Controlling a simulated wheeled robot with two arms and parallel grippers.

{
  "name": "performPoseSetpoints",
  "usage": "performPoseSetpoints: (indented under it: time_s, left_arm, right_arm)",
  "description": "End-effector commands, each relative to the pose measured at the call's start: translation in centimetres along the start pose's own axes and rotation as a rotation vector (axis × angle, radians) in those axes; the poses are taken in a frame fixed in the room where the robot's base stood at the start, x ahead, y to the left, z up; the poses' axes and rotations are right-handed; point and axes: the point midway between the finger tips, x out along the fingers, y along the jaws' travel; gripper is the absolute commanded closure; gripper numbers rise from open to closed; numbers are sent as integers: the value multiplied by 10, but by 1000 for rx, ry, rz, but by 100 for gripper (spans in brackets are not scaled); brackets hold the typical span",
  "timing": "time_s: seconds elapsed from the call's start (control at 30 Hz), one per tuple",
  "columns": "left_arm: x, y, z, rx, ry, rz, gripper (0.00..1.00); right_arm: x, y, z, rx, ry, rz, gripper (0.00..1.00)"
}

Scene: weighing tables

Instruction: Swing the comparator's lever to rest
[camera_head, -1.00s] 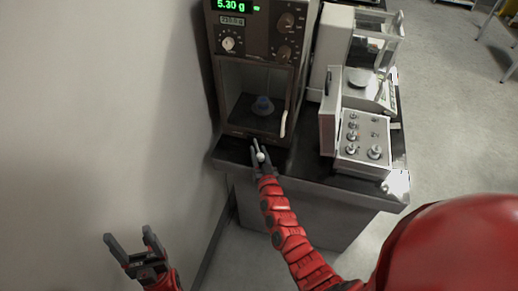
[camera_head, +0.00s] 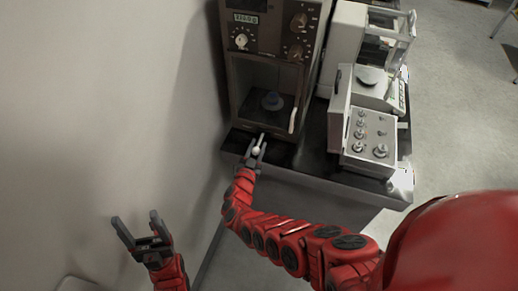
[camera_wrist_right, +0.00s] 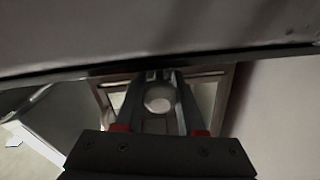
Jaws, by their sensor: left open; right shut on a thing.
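The comparator is a dark brown cabinet (camera_head: 268,57) at the top middle of the head view. My right gripper (camera_head: 256,139) is at the cabinet's lower front edge, shut on a pale round knob (camera_head: 255,151), apparently the lever's end. The knob also shows between the fingers in the right wrist view (camera_wrist_right: 160,98). The lever's arm is hidden or too small to make out. My left gripper (camera_head: 137,220) is open and empty at the lower left, away from the table.
A pale balance (camera_head: 371,77) and a grey control box with several knobs (camera_head: 370,141) stand right of the comparator on the dark table (camera_head: 320,172). A white handle (camera_head: 293,120) is at the chamber's right side. A plain wall is at the left.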

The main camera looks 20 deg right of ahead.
Motion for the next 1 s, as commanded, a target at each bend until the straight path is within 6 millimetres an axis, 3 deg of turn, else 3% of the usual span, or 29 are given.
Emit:
performPoseSetpoints:
  time_s: [0.7,0.73,0.87,1.0]
  left_arm:
    - [-6,0,1,0,0,0,29]
    - [-6,0,1,0,0,0,29]
    - [-6,0,1,0,0,0,29]
    - [-6,0,1,0,0,0,29]
  right_arm:
    - [2,-1,-1,2,11,37,100]
    - [2,-1,-1,2,10,37,60]
    - [2,-1,-1,2,9,36,36]
    - [1,-1,0,1,8,36,33]
